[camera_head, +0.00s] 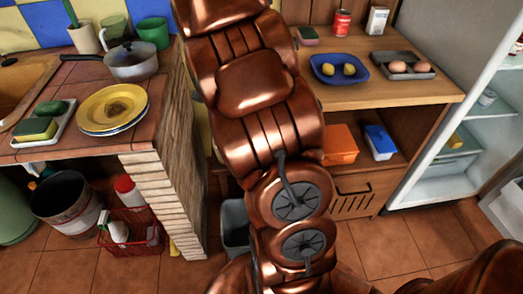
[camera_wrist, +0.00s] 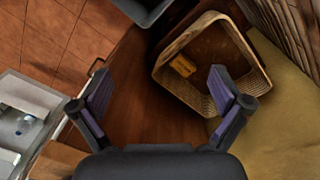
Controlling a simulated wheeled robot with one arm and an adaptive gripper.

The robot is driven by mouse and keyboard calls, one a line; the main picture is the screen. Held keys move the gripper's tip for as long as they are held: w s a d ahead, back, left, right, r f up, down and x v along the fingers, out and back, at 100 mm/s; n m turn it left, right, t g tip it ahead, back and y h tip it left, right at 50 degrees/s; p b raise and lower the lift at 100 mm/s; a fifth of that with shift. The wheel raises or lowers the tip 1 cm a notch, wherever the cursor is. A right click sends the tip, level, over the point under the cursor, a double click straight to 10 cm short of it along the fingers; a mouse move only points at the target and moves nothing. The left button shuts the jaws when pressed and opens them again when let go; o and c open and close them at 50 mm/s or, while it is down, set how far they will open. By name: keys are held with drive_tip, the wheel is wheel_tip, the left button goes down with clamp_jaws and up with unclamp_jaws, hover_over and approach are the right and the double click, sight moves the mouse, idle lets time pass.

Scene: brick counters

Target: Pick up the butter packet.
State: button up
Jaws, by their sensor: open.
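In the wrist view, a small yellow-orange packet (camera_wrist: 183,66) lies inside a woven basket (camera_wrist: 207,22), towards its left side. It may be the butter packet, but no label is readable. Another small yellow block (camera_head: 456,140) sits in the open fridge in the head view; I cannot tell what it is. My gripper (camera_wrist: 159,82) is open with nothing between its fingers. In the wrist view, its right finger overlaps the basket's near edge and its left finger is over the brown wooden surface. In the head view my arm hides the gripper.
A grey bin (camera_wrist: 143,8) stands beyond the basket. The open fridge (camera_head: 432,182) is at the right. The wooden counter (camera_head: 390,92) holds a blue plate (camera_head: 323,75) and an egg tray (camera_head: 385,62). A shelf below has an orange box (camera_head: 340,145) and a blue box (camera_head: 380,141).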

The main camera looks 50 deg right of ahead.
drive_tip(key=w+d+f+m+b, duration=0.2)
drive_tip(key=d+f+m+b, duration=0.1)
drive_tip(key=d+f, duration=0.3)
drive_tip(key=w+d+f+m+b, duration=0.2)
drive_tip(key=d+f, duration=0.4)
drive_tip(key=f, duration=0.3)
drive_tip(key=w+d+f+m+t+b, duration=0.1)
drive_tip(key=w+d+f+m+b, duration=0.1)
drive_tip(key=d+f+m+b, duration=0.2)
drive_tip(key=shift+d+f, duration=1.55)
drive_tip(key=shift+f, duration=0.3)
drive_tip(key=shift+d+f+b, duration=0.15)
drive_tip(key=shift+f+b, duration=0.3)
drive_tip(key=shift+f, duration=0.85)
drive_tip(key=shift+w+f+b, duration=0.1)
drive_tip(key=shift+f+b, duration=0.55)
drive_tip(key=shift+f, duration=2)
